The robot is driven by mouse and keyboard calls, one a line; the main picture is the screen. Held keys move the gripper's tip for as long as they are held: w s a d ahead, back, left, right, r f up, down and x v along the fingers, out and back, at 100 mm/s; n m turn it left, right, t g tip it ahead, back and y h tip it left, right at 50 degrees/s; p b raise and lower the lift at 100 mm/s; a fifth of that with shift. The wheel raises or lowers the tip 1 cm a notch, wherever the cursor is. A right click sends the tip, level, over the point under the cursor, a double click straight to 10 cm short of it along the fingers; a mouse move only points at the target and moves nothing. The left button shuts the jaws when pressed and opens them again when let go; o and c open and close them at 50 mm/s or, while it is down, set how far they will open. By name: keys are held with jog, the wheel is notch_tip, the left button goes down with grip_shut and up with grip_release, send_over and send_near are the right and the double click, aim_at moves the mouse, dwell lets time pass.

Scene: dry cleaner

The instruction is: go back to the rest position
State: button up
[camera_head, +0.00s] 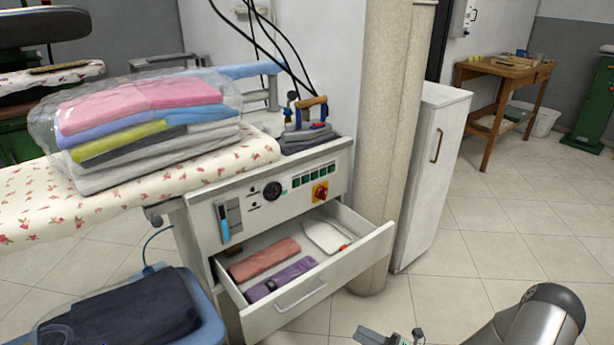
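My gripper (392,338) shows only in part at the bottom edge, right of the open drawer (378,246). Its fingertips are cut off or unclear, so I cannot tell whether it is open or shut. A dark link of my arm (540,318) shows at the bottom right. The drawer of the ironing station is pulled out. It holds a salmon folded cloth (265,258), a purple folded cloth (282,278) and a white flat item (325,236) with a red part.
An ironing board (30,205) bears bagged folded laundry (150,120). An iron (306,115) stands behind the control panel. A blue basket (205,300) with dark clothes is at lower left. A column (388,130) and white cabinet (432,170) stand behind the drawer.

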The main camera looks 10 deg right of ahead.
jog(key=s+a+r+n+g+h+p, duration=0.25)
jog(key=r+n+g, duration=0.25)
jog(key=r+n, duration=0.3)
jog(key=s+a+r+n+g+h+p, duration=0.25)
jog(key=s+r+n+g+p, duration=0.2)
jog(key=r+n, duration=0.3)
jog(key=s+a+r+n+g+h+p, duration=0.1)
jog(key=s+a+r+n+g+p, duration=0.15)
jog(key=r+n+g, duration=0.4)
jog(key=s+r+n+t+h+p, duration=0.2)
jog(key=s+r+n+h+p, duration=0.2)
jog(key=r+n, duration=0.6)
jog(key=s+r+n+t+h+p, duration=0.3)
jog(key=s+r+n+h+p, duration=0.1)
jog(key=r+n, duration=0.6)
notch_tip(320, 180, up, 2)
jog(key=shift+s+d+r+h+p, duration=0.1)
jog(key=shift+s+d+h+p, duration=0.35)
jog(key=shift+h, duration=0.75)
